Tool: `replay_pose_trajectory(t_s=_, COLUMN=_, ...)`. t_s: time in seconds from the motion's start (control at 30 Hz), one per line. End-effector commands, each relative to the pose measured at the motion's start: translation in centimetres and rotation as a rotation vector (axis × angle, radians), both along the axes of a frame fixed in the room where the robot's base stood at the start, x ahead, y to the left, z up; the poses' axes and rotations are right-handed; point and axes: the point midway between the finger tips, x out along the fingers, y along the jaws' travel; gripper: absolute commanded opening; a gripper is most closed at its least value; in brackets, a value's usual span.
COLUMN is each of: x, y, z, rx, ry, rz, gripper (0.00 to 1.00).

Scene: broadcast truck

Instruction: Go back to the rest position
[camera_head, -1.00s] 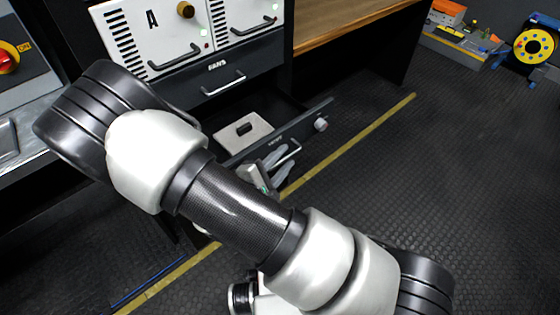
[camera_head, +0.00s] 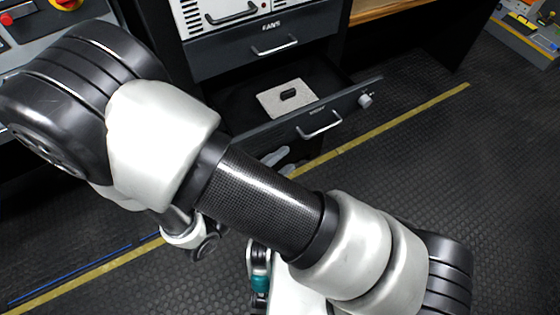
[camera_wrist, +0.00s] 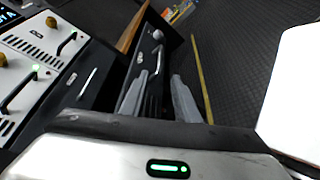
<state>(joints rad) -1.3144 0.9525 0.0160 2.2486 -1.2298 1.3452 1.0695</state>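My gripper (camera_wrist: 159,76) shows two grey fingers standing apart in the wrist view, with nothing held between them. Behind the fingers is the front of the open lower drawer (camera_wrist: 153,55). In the head view, my gripper (camera_head: 276,157) is mostly hidden behind my own arm; a grey finger shows below the drawer front (camera_head: 345,112). The drawer is pulled out and has a silver handle (camera_head: 320,128) and a round knob (camera_head: 366,100). I cannot tell whether the fingers touch the drawer.
A pale plate (camera_head: 285,98) with a dark grip lies in the drawer. The closed FANS drawer (camera_head: 270,44) is above it. A control panel with a red button (camera_head: 68,3) stands at the left. Dark floor with a yellow line (camera_head: 425,105) is clear at the right.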

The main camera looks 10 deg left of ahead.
Motion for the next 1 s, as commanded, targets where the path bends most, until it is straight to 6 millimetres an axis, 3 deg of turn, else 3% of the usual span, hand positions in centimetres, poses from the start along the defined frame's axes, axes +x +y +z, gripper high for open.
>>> replay_pose_trajectory(t_s=0.67, x=-0.2, y=0.0, z=0.3, rx=0.005, ry=0.003, rz=-0.015, gripper=0.29)
replay_pose_trajectory(t_s=0.83, x=0.8, y=-2.7, z=3.2, rx=0.083, ry=0.041, rz=-0.198, gripper=0.29)
replay_pose_trajectory(t_s=1.0, x=0.9, y=-8.0, z=7.6, rx=0.272, ry=0.134, rz=-0.525, gripper=0.29)
